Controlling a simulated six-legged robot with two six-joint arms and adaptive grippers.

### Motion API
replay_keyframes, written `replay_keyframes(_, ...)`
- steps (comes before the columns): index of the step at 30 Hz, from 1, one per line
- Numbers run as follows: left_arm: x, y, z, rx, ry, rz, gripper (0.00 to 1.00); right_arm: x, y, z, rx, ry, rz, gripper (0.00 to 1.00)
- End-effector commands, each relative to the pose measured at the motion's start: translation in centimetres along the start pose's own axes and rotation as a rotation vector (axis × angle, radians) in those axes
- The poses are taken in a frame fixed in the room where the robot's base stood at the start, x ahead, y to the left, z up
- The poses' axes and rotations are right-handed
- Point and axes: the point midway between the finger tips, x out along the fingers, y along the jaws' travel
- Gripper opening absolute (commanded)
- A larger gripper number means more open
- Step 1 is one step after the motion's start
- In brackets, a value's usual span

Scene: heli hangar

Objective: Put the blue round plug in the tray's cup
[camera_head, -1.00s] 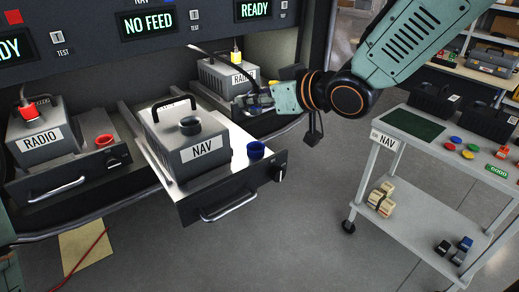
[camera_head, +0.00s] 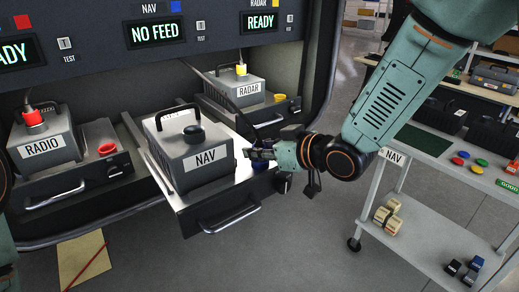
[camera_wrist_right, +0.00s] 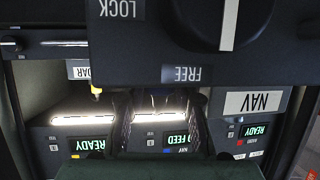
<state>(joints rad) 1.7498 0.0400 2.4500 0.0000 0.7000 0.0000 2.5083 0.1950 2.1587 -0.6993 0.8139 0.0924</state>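My right gripper (camera_head: 260,152) is just above the blue cup (camera_head: 260,165) at the right of the pulled-out NAV tray (camera_head: 228,212). A dark cable runs down from the panel to its fingers. It seems shut on the blue round plug at the cable's end, but the plug is hidden in the grip. The fingers also show, dark, in the right wrist view (camera_wrist_right: 155,120), where the plug cannot be made out. The grey NAV unit (camera_head: 190,155) sits on the tray, with a dark round part on top. My left gripper is not in view.
The RADIO unit (camera_head: 42,140) with its red plug and red cup is on the left. The RADAR unit (camera_head: 235,92) with a yellow plug is behind. A NAV-labelled cart (camera_head: 425,142) stands right. The tray's LOCK/FREE knob (camera_wrist_right: 215,20) is close in the wrist view.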

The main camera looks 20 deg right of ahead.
Motion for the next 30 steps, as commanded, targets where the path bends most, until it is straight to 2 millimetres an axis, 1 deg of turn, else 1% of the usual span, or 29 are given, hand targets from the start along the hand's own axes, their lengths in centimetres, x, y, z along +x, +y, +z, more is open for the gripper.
replay_keyframes(1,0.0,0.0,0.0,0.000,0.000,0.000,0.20,0.0,0.0,0.0,0.000,0.000,0.000,0.33)
replay_keyframes(7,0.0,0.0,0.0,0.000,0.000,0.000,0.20,0.0,0.0,-0.1,0.000,0.001,0.000,0.50)
replay_keyframes(17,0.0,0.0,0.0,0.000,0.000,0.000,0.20,-0.2,0.0,-0.1,0.001,0.001,0.000,0.50)
replay_keyframes(20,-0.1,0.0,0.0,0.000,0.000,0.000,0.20,-0.8,0.1,-0.2,0.004,0.003,0.002,0.50)
replay_keyframes(30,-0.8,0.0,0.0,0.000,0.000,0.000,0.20,-5.0,0.0,-0.2,0.007,0.005,0.000,0.50)
